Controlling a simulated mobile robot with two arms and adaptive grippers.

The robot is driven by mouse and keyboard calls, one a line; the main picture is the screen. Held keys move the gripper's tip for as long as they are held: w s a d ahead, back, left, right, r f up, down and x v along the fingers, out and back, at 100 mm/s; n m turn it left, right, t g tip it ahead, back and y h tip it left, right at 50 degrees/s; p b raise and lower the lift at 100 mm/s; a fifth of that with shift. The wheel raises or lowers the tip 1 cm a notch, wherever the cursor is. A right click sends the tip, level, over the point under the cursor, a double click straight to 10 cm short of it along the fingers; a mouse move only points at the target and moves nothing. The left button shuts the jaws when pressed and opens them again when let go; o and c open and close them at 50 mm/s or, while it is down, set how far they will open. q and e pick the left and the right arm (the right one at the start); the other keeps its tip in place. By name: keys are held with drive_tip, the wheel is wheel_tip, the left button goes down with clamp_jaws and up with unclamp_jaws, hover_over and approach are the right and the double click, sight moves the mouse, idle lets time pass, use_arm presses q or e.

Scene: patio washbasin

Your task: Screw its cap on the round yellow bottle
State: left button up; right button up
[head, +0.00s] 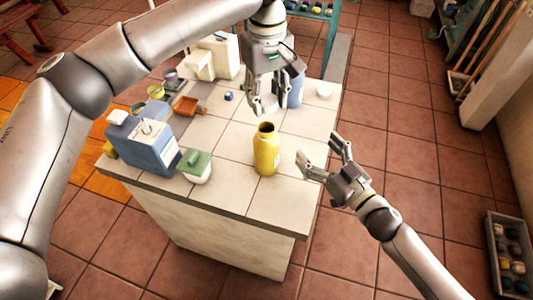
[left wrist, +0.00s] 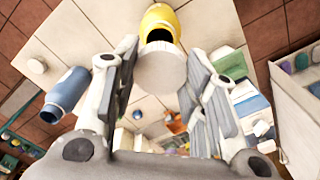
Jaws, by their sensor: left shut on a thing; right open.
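The round yellow bottle (head: 266,152) stands upright and uncapped near the front right of the tiled counter, its dark mouth showing. It also shows at the top of the left wrist view (left wrist: 160,18). My left gripper (head: 264,106) is above and just behind the bottle, apart from it. It is shut on a pale round cap (left wrist: 162,73), seen between its fingers in the left wrist view; in the head view the fingers largely hide the cap.
The counter (head: 225,190) is clear around the bottle.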

sight(266, 146)
drive_tip(key=shift+s+a+f+n+g+y, duration=0.3)
drive_tip(key=shift+s+a+n+g+y, duration=0.25)
drive_tip(key=shift+n+g+y, duration=0.3)
drive_tip(key=shift+s+a+f+n+g+y, duration=0.35)
drive_tip(key=shift+s+n+g+y, duration=0.35)
drive_tip(key=shift+g+y, duration=0.25)
drive_tip(key=shift+s+a+f+n+g+y, duration=0.25)
drive_tip(key=shift+s+a+n+g+y, duration=0.25)
drive_tip(key=shift+n+g+y, duration=0.4)
drive_tip(key=x, duration=1.2)
drive_tip(key=c, duration=1.5)
use_arm(q)
drive_tip(key=shift+f, duration=2.5)
use_arm(e)
drive_tip(key=shift+c, duration=0.2)
use_arm(q)
drive_tip(key=shift+f, duration=0.85)
